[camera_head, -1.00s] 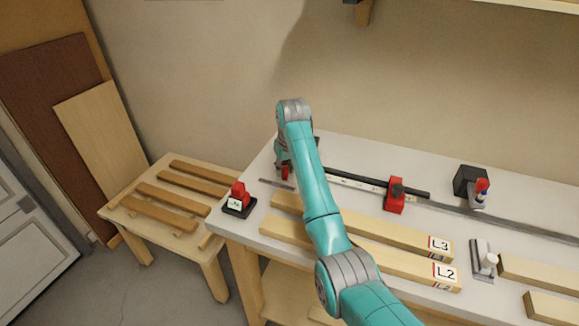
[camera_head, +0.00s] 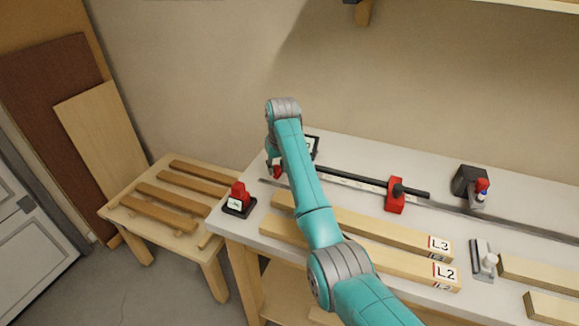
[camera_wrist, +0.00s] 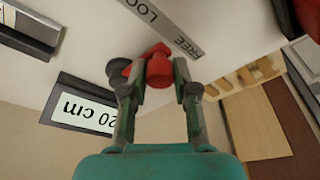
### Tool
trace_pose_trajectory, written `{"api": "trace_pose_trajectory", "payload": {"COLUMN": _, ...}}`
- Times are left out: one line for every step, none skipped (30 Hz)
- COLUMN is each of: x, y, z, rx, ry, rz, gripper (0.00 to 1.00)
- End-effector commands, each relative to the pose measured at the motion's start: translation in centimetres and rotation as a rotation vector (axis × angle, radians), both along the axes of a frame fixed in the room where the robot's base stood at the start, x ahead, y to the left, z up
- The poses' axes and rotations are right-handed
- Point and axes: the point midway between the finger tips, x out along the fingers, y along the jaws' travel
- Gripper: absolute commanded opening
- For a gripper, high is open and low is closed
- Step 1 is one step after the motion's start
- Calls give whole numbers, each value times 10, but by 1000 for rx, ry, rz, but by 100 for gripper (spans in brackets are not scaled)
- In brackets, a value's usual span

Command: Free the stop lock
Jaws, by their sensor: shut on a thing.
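The stop lock's red handle (camera_wrist: 158,68) shows between my fingertips in the wrist view, with a dark round part beside it. My gripper (camera_wrist: 157,88) is shut on this red handle. A grey label strip (camera_wrist: 165,22) next to it reads FREE at the end nearer the handle and LOC, cut off, at the other. In the head view my gripper (camera_head: 272,168) is at the left end of the bench, with a bit of red (camera_head: 277,172) at its tip; my arm hides much of that spot.
A framed 20 cm sign (camera_wrist: 85,108) stands close by my gripper. A red block with a dark knob (camera_head: 396,195) sits on the dark rail (camera_head: 365,183). A red device on a black base (camera_head: 239,207) is at the bench's left corner. Labelled boards (camera_head: 390,232) lie in front.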

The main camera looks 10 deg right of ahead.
Motion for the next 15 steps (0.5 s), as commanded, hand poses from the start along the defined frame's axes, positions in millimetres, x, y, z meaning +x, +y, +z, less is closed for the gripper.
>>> {"api": "trace_pose_trajectory", "payload": {"x": 2, "y": 3, "z": 0, "rx": 1, "ry": 0, "rz": 1, "gripper": 19}}
{"api": "trace_pose_trajectory", "payload": {"x": 3, "y": 4, "z": 1, "rx": 1, "ry": -1, "rz": 1, "gripper": 19}}
{"api": "trace_pose_trajectory", "payload": {"x": 4, "y": 5, "z": 1, "rx": 1, "ry": -2, "rz": 1, "gripper": 19}}
{"api": "trace_pose_trajectory", "payload": {"x": 5, "y": 6, "z": 1, "rx": 0, "ry": -1, "rz": 1, "gripper": 19}}
{"api": "trace_pose_trajectory", "payload": {"x": 6, "y": 7, "z": 0, "rx": 1, "ry": -1, "rz": 1, "gripper": 19}}
{"api": "trace_pose_trajectory", "payload": {"x": 6, "y": 8, "z": 0, "rx": 1, "ry": 0, "rz": 0, "gripper": 19}}
{"api": "trace_pose_trajectory", "payload": {"x": 7, "y": 8, "z": 0, "rx": 1, "ry": 0, "rz": 0, "gripper": 19}}
{"api": "trace_pose_trajectory", "payload": {"x": 7, "y": 8, "z": 0, "rx": 1, "ry": 0, "rz": 0, "gripper": 19}}
{"api": "trace_pose_trajectory", "payload": {"x": 7, "y": 8, "z": 0, "rx": 1, "ry": 0, "rz": 0, "gripper": 19}}
{"api": "trace_pose_trajectory", "payload": {"x": 7, "y": 8, "z": 0, "rx": 1, "ry": 0, "rz": 0, "gripper": 19}}
{"api": "trace_pose_trajectory", "payload": {"x": 7, "y": 8, "z": 0, "rx": 1, "ry": -1, "rz": 1, "gripper": 19}}
{"api": "trace_pose_trajectory", "payload": {"x": 7, "y": 8, "z": 0, "rx": 1, "ry": -1, "rz": 1, "gripper": 19}}
{"api": "trace_pose_trajectory", "payload": {"x": 7, "y": 8, "z": 0, "rx": 1, "ry": -1, "rz": 1, "gripper": 19}}
{"api": "trace_pose_trajectory", "payload": {"x": 7, "y": 8, "z": 0, "rx": 1, "ry": -1, "rz": 1, "gripper": 19}}
{"api": "trace_pose_trajectory", "payload": {"x": 7, "y": 8, "z": 0, "rx": 1, "ry": -1, "rz": 1, "gripper": 19}}
